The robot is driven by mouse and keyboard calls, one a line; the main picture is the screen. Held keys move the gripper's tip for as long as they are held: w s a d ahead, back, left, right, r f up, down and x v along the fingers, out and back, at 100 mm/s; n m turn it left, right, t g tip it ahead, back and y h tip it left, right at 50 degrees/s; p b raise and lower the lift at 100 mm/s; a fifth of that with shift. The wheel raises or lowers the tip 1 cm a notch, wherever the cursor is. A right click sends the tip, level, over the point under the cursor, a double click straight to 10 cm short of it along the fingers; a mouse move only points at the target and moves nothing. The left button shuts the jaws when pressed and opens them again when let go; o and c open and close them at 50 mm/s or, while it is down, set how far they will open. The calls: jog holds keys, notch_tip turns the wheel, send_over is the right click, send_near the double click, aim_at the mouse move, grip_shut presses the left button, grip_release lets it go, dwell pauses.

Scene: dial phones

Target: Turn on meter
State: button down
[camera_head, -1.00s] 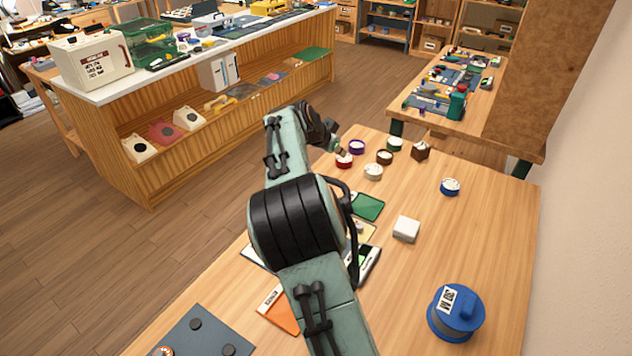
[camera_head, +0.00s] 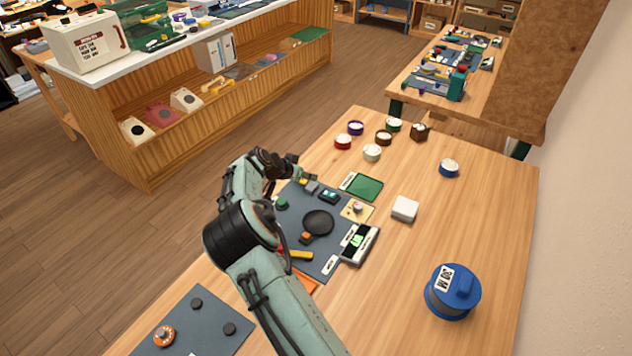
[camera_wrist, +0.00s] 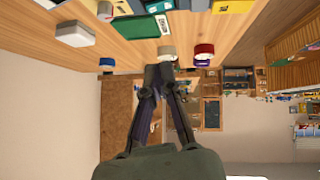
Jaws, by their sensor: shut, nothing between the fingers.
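A black device with a lit green screen (camera_head: 358,241) lies at the right edge of a dark grey board (camera_head: 300,260), beside a white label strip. It may be the meter, but its label is too small to read. A smaller dark device with a teal screen (camera_head: 329,196) lies at the board's far end. My gripper (camera_head: 301,179) is over the board's far left end, near the smaller device; its tips are hard to make out there. In the wrist view my gripper (camera_wrist: 164,70) is shut and empty, pointing out across the table's far end.
The board also carries a black disc (camera_head: 318,222), a green knob (camera_head: 282,204) and a yellow handle (camera_head: 298,255). A green tray (camera_head: 364,187), a white block (camera_head: 405,208) and several round tins (camera_head: 372,152) lie beyond. A blue drum (camera_head: 453,292) stands front right. The right-hand tabletop is mostly clear.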

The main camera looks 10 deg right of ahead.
send_over(334, 193)
jog(key=a, duration=0.2)
jog(key=f, duration=0.6)
jog(key=shift+s+a+f, duration=0.15)
jog(key=shift+s, duration=0.1)
jog(key=shift+s+f, duration=0.25)
jog(key=shift+f, duration=1.5)
jog(key=shift+s, duration=0.1)
